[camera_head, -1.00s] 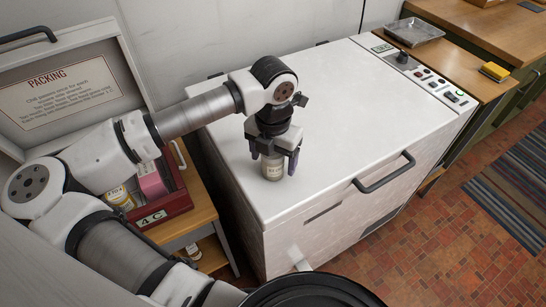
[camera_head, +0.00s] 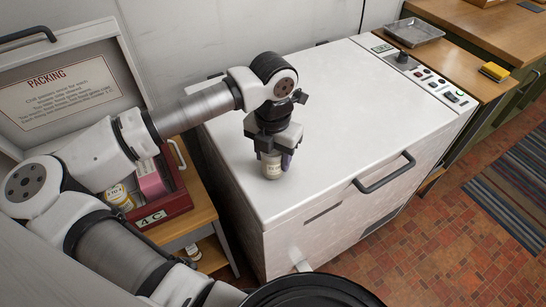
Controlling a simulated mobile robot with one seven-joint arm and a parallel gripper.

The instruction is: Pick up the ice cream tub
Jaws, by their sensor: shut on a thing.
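The ice cream tub (camera_head: 271,167) is a small cream-coloured tub with a printed label. It is upright on the white top of the chest freezer (camera_head: 340,105), near its left front corner. My gripper (camera_head: 275,157) points straight down over the tub and is shut on it. The fingers cover its upper part, and one finger shows at its right side. I cannot tell any gap between the tub's base and the freezer top.
A red box marked 4 C (camera_head: 165,207) holds a pink carton (camera_head: 151,185) and a yellow-white tub (camera_head: 117,195) at the left. A metal tray (camera_head: 413,31) and a yellow sponge (camera_head: 494,71) sit at the right. Most of the freezer top is clear.

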